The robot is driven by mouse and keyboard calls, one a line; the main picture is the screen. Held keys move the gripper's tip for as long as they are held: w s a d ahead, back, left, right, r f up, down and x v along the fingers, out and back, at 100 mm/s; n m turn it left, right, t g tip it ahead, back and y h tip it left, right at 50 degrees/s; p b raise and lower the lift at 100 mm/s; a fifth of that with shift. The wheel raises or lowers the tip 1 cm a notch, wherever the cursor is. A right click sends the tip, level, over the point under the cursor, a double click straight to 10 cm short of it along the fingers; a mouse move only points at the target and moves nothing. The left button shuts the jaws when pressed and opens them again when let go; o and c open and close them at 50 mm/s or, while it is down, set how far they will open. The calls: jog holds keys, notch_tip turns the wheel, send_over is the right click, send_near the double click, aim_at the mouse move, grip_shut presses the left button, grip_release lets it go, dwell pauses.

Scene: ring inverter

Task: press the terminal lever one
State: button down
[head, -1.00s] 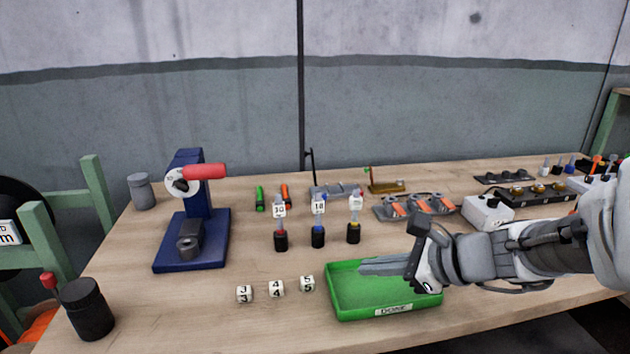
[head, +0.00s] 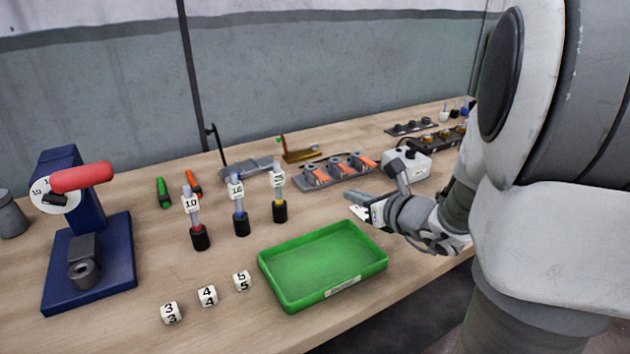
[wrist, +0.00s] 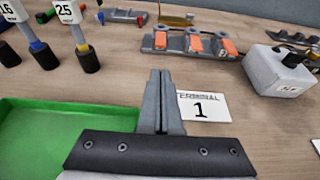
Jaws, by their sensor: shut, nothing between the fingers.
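The grey terminal block (head: 335,172) with three orange levers lies towards the back of the bench. It also shows at the top of the wrist view (wrist: 188,48), with its leftmost orange lever (wrist: 160,40) in clear sight. Which lever is number one cannot be read on the block. My gripper (head: 349,196) is shut and empty, between the green tray and the block. In the wrist view, its closed fingertips (wrist: 160,74) point towards the block, apart from it. A white card marked "1" (wrist: 205,106) shows just right of the fingers.
The green tray (head: 270,293) is empty at the front. A white box (head: 406,164) sits right of the block. A blue press (head: 110,270) stands far left. Bare bench lies between fingers and block.

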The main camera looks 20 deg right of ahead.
aim_at(321, 176)
jog(key=b+x, duration=0.2)
jog(key=x, duration=0.8)
jog(key=shift+b, duration=0.35)
jog(key=shift+r+p, duration=0.25)
jog(key=shift+p, duration=0.3)
jog(key=shift+r+g+p, duration=0.15)
jog(key=shift+g+p, duration=0.35)
jog(key=shift+p, duration=0.6)
